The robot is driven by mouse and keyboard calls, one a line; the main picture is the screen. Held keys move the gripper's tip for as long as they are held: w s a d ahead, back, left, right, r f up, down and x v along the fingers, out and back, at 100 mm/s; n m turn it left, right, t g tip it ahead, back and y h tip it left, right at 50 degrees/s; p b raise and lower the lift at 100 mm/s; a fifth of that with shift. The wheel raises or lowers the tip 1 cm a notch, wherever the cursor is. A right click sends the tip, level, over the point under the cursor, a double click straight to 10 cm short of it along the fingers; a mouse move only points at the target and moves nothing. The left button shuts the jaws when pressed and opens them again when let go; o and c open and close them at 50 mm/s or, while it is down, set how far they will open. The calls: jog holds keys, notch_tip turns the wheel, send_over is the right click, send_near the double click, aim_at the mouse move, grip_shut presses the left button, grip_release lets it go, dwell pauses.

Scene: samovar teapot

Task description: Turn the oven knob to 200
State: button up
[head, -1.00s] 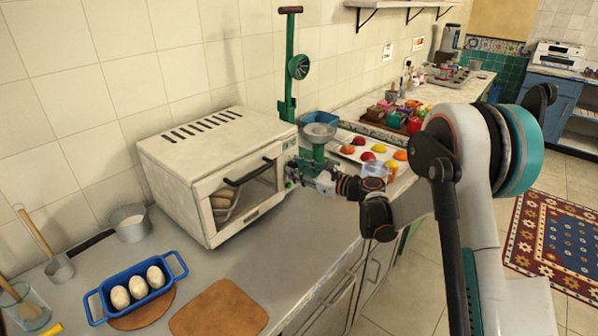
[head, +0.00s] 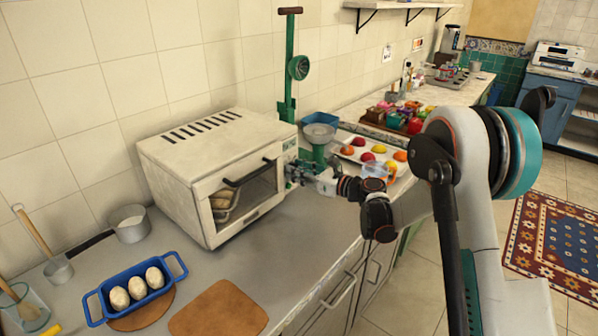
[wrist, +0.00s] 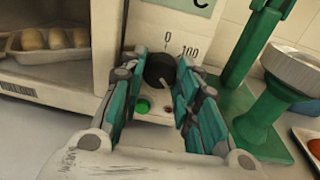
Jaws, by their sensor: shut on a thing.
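The white oven (head: 195,180) stands on the counter against the tiled wall, its front facing right. Its dark round knob (wrist: 160,69) is on the control panel, below the printed marks 0 and 100; other marks are hidden or out of view. My gripper (wrist: 167,82) has its two green-sided fingers on either side of the knob, shut on it. A pale line shows on the knob's lower part, but I cannot tell which mark it points to. A green button (wrist: 143,106) sits below the knob. In the head view my gripper (head: 297,174) is at the panel's right side.
A green press (head: 290,75) and a metal bowl (head: 319,131) stand close behind and right of my gripper. A tray with coloured items (head: 372,157) lies farther right.

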jog(key=o, duration=0.8)
jog(key=shift+f, duration=0.1)
jog(key=shift+d, duration=0.1)
jog(key=f+v, duration=0.1)
jog(key=v, duration=1.1)
jog(key=shift+r, duration=0.45)
